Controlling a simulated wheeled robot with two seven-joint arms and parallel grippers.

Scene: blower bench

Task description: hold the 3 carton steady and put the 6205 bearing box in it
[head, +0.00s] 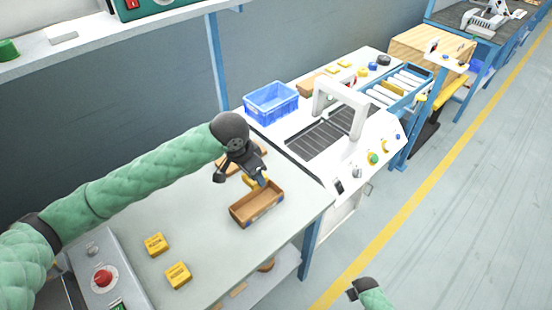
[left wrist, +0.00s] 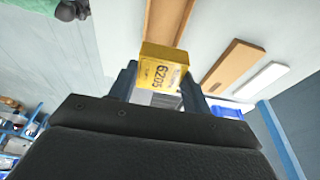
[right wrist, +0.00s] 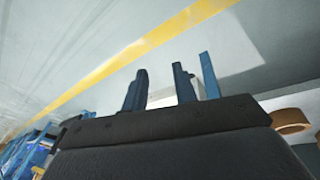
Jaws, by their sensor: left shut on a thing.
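The 6205 bearing box (left wrist: 160,70) is yellow with dark print, and its 6205 label shows in the left wrist view. My left gripper (head: 256,182) is shut on it over the open brown carton (head: 240,217). In the head view the box is mostly hidden by the gripper, and I cannot tell whether it touches the carton. The carton stands on the light bench top; I cannot read a number on it. My right gripper (head: 354,290) is away from the bench, low over the floor side. It shows open and empty in the right wrist view (right wrist: 158,82).
Two yellow boxes (head: 155,244) (head: 178,275) lie on the bench near the control box with a red button (head: 103,277). A blue bin (head: 271,112) and a white machine with an arch (head: 342,95) stand beyond the carton.

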